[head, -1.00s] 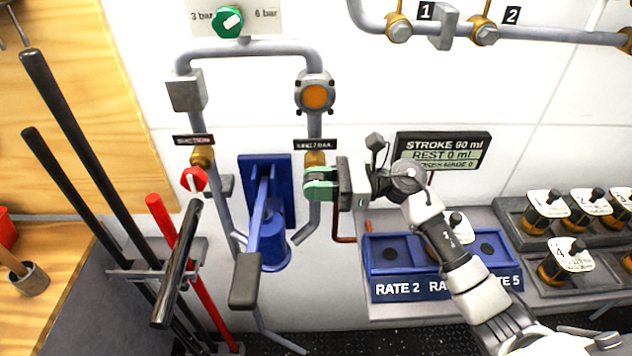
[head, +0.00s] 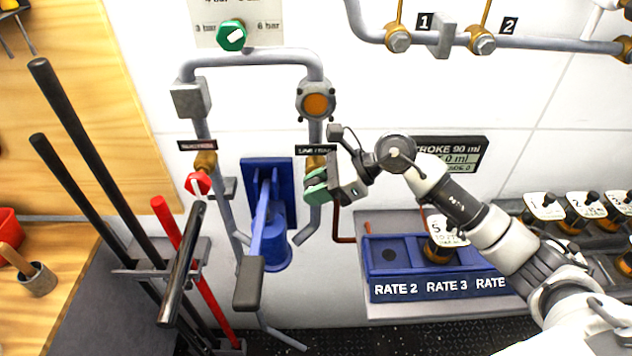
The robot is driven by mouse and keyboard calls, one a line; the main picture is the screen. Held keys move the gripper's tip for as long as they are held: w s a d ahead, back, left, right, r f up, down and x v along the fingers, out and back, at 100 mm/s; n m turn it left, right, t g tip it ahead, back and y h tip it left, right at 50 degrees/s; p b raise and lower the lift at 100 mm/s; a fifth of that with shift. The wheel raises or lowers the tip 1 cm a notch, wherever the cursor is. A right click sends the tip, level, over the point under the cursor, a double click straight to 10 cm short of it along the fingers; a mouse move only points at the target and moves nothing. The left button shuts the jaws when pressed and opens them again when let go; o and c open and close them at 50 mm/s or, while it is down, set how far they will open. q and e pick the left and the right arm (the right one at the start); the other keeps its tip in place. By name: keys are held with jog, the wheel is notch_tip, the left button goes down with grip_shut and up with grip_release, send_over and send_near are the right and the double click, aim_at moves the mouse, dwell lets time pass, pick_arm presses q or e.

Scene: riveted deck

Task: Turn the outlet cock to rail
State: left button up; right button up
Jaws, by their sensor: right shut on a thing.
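The outlet cock (head: 315,181) has a green handle on the right-hand grey pipe, under a small black label that seems to read line and rail. My right gripper (head: 326,184) comes in from the right and is shut on the green handle. The handle looks tilted, with its right side partly hidden by the gripper's dark fingers. A brass fitting (head: 316,161) shows just above it. My left gripper is not in view.
A blue pump with a black-ended lever (head: 248,285) stands left of the cock. A red suction cock (head: 198,184) is on the left pipe. Bars stand in a rack (head: 130,270) at left. A blue rate tray (head: 372,290) and jars are at right. My arm partly covers the stroke display (head: 468,152).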

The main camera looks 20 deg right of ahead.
jog(key=h, duration=0.2)
jog(key=shift+w+r+g+h+p, duration=0.1)
jog(key=shift+g+h+p, duration=0.2)
jog(key=shift+h+p, duration=0.1)
jog(key=h, duration=0.2)
jog(key=shift+a+g+h, duration=0.1)
jog(key=shift+g+h, duration=0.2)
jog(key=shift+g, duration=0.1)
jog(key=h, duration=0.2)
jog(key=shift+f+g+h+b, duration=0.25)
jog(key=shift+g+h+b, duration=0.05)
jog(key=shift+g+b, duration=0.1)
jog(key=shift+f+g+h+b, duration=0.1)
jog(key=shift+g+h+b, duration=0.45)
jog(key=shift+h, duration=0.95)
jog(key=o, duration=0.9)
